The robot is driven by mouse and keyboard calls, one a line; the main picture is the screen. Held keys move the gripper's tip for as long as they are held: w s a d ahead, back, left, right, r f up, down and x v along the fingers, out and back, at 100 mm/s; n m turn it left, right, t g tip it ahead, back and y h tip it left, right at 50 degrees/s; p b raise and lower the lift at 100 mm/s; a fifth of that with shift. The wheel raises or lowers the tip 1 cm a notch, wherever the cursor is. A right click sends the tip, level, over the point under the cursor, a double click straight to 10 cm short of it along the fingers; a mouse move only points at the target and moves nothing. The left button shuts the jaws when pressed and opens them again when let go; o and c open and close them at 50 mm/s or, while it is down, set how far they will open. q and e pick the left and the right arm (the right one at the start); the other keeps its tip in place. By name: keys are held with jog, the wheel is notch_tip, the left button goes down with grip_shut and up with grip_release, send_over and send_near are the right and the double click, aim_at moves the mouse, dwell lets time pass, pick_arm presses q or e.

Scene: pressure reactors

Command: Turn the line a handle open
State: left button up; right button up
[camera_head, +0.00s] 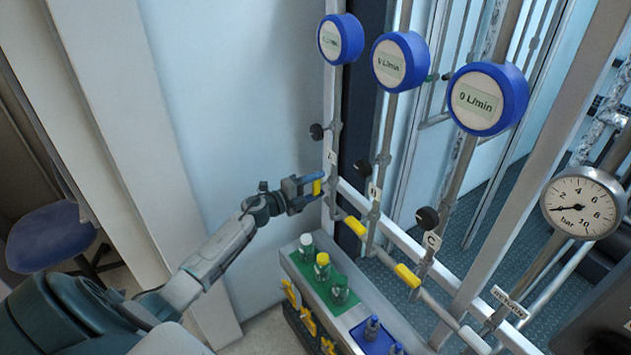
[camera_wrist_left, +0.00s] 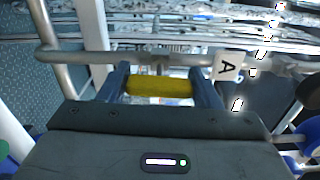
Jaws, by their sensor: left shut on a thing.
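The line A handle (camera_head: 317,187) is a short yellow lever on the leftmost vertical pipe in the head view. My left gripper (camera_head: 305,190) is shut on it. In the left wrist view the yellow handle (camera_wrist_left: 160,87) lies crosswise between the two blue fingers of my left gripper (camera_wrist_left: 162,90). The label A (camera_wrist_left: 227,68) hangs on the pipe just right of it. Its flow meter (camera_head: 341,39) is blue, with a display too angled to read. My right gripper does not show.
Yellow handles on line B (camera_head: 355,227) and line C (camera_head: 407,275) stand to the right. A rack (camera_head: 372,308) holds several bottles below my left gripper. A pressure gauge (camera_head: 583,203) is at the right. White wall lies behind my left arm.

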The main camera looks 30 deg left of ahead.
pick_arm(q)
jog(key=shift+n, duration=0.3)
dwell(0.4)
jog(key=o, duration=1)
jog(key=b+v, duration=0.5)
jog(key=v, duration=0.5)
jog(key=shift+s, duration=0.25)
jog(key=shift+a+f, duration=0.1)
jog(key=shift+a, duration=0.05)
